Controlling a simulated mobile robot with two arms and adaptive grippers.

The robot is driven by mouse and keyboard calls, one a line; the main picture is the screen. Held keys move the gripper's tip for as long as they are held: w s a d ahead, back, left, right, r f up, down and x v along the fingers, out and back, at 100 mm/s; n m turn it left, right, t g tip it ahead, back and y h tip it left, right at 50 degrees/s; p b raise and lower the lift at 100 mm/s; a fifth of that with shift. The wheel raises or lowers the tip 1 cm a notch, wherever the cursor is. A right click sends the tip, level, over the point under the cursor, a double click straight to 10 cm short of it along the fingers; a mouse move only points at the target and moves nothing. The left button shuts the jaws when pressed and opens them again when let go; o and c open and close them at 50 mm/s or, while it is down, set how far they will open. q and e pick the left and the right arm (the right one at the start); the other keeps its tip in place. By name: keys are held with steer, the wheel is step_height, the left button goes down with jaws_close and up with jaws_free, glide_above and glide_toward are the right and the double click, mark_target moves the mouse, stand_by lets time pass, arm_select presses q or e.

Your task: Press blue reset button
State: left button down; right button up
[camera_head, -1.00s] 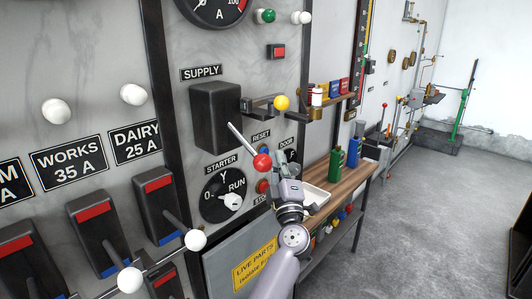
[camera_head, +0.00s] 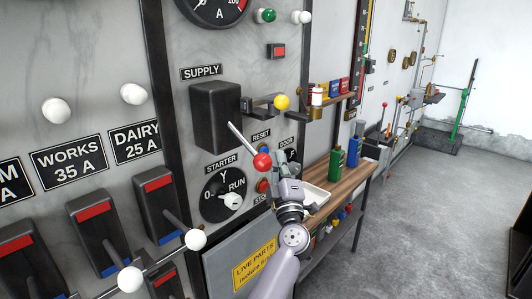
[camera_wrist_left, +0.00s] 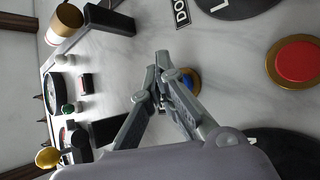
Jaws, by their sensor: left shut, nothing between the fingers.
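The blue reset button (camera_wrist_left: 187,80) sits in a brass ring on the pale panel in the left wrist view. My left gripper (camera_wrist_left: 163,62) is shut and empty, its fingertips just beside the button, and one finger partly covers the button and its ring. I cannot tell whether they touch. In the head view my left gripper (camera_head: 281,160) is close to the panel, right of the red ball of a lever and below the RESET label (camera_head: 261,134). The button is hard to make out there. My right gripper is not in view.
The lever's red ball (camera_head: 262,161) sticks out close to my gripper. A red button (camera_wrist_left: 297,62) in a brass ring lies right of the blue one in the wrist view. The starter dial (camera_head: 223,196) is lower left. A wooden bench (camera_head: 345,182) with bottles stands to the right.

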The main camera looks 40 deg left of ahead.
arm_select(q)
steer(key=shift+a+p, duration=0.35)
steer(key=shift+a, duration=0.1)
steer(key=shift+a, duration=0.55)
stand_by(0.8)
steer(key=shift+d+p, duration=0.1)
steer(key=shift+p, duration=0.2)
steer(key=shift+d, duration=0.8)
steer(key=shift+d, duration=0.1)
